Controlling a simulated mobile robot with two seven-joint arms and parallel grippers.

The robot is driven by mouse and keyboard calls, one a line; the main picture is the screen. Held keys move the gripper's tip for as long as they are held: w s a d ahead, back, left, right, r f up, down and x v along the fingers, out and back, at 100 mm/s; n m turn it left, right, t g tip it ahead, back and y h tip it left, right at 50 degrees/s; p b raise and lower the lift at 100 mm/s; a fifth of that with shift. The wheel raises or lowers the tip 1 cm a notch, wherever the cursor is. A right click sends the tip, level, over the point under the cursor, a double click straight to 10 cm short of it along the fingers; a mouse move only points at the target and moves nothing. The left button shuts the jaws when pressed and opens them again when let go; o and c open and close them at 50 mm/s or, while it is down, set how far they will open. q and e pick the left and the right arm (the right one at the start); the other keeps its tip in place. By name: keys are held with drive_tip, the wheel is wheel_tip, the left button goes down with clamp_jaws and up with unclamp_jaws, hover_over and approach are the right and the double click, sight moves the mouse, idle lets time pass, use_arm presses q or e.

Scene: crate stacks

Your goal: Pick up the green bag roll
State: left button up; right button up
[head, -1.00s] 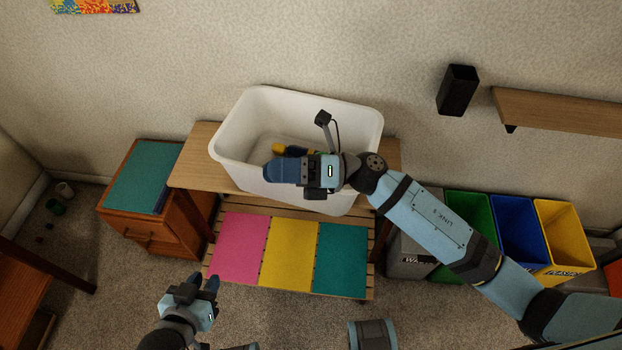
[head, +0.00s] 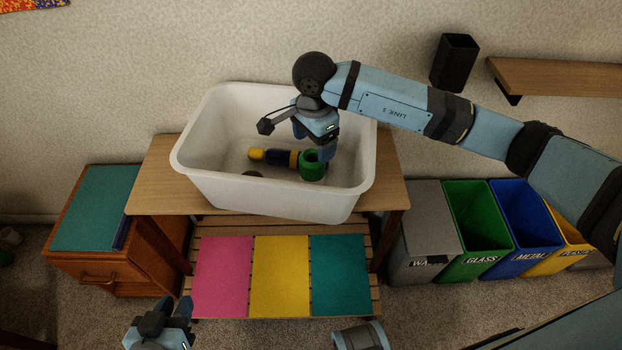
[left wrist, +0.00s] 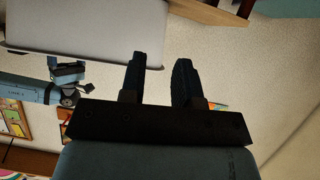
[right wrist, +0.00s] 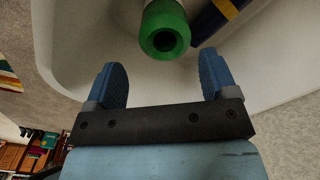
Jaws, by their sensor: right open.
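The green bag roll (head: 313,166) lies inside the white tub (head: 190,163), at the right end of a dark blue and yellow object. In the right wrist view the roll (right wrist: 165,30) shows its round end with a dark hole, just beyond the fingertips. My right gripper (head: 312,152) reaches down into the tub close to the roll. In its wrist view the gripper (right wrist: 163,82) is open with nothing between the fingers. My left gripper (head: 172,308) is low at the front left, away from the tub, with its fingers apart and empty in the left wrist view (left wrist: 161,75).
A blue and yellow object (head: 270,156) and a small dark item (head: 252,173) also lie in the tub. The tub stands on a wooden table (head: 155,190). A wooden cabinet (head: 110,255) is at left, several bins (head: 478,225) at right.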

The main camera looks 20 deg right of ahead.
sight(314, 155)
wheel_tip(314, 155, down, 4)
drive_tip(key=shift+f, duration=0.25)
wheel_tip(314, 155, down, 4)
drive_tip(key=shift+r+b, duration=0.1)
drive_tip(key=shift+b, duration=0.55)
drive_tip(key=shift+a+f, duration=0.1)
drive_tip(key=shift+f, duration=0.5)
drive_tip(key=c, duration=0.8)
use_arm(q)
drive_tip(key=shift+w+d+r+t+h, duration=0.25)
drive_tip(key=shift+w+d+r+t, duration=0.1)
drive_tip(key=shift+r, duration=0.2)
drive_tip(key=shift+w+d+r+t+h, duration=0.25)
drive_tip(key=shift+d+r, duration=0.05)
drive_tip(key=shift+r, duration=0.25)
use_arm(e)
drive_tip(key=shift+r, duration=0.15)
